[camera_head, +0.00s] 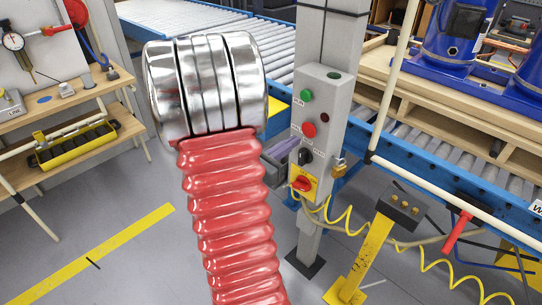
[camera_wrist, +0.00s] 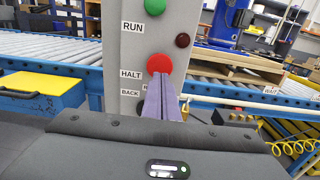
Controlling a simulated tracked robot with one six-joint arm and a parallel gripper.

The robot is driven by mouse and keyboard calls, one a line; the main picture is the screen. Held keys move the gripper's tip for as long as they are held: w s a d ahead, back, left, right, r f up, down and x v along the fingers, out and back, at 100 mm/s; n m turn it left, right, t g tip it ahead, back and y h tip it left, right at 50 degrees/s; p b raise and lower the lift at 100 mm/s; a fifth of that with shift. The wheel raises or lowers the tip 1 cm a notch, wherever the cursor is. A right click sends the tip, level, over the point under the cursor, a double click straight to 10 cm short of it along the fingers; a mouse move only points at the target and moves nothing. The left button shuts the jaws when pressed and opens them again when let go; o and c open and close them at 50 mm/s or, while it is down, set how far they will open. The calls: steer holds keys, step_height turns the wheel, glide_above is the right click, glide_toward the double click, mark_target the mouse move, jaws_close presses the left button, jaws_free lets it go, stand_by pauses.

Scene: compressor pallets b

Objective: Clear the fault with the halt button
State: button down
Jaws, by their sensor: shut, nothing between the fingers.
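The halt button (camera_wrist: 159,64) is a round red button beside the HALT label on the grey control box (camera_head: 325,100). It also shows in the head view (camera_head: 309,129). My gripper (camera_wrist: 162,84) has its two purple fingers shut together and empty. In the wrist view the fingertips appear just below the red button and overlap its lower edge. I cannot tell whether they touch it. In the head view the purple fingers (camera_head: 285,146) show left of the box, partly hidden by my arm. A green button (camera_wrist: 155,6) by the RUN label sits above.
Below the halt button are a black knob (camera_head: 305,157) and a red switch on a yellow plate (camera_head: 302,184). A padlock (camera_head: 340,168) hangs at the box's right side. A roller conveyor (camera_wrist: 50,48) runs behind. A yellow pedestal (camera_head: 372,250) stands right of the post.

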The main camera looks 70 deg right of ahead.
steer(key=v, duration=0.8)
steer(key=shift+w+d, duration=0.1)
stand_by(0.7)
steer(key=s+a+f+m+g+y, duration=0.2)
steer(key=s+a+f+m+y, duration=0.3)
steer(key=a+f+m+y, duration=0.4)
steer(key=w+a+r+m+t+y, duration=0.25)
steer(key=w+a+t, duration=0.35)
steer(key=a, duration=0.5)
steer(key=w+a+r+m+t+y, duration=0.2)
steer(key=w+a+m+t+y, duration=0.15)
steer(key=w+a, duration=0.65)
steer(key=w+a+r+n+t+y, duration=0.1)
steer(key=a+r+t, duration=0.4)
steer(key=a+r, duration=0.5)
steer(key=a, duration=0.2)
steer(key=shift+w+a+n+y, duration=0.25)
steer(key=shift+w+n+y, duration=0.05)
steer(key=shift+w, duration=0.05)
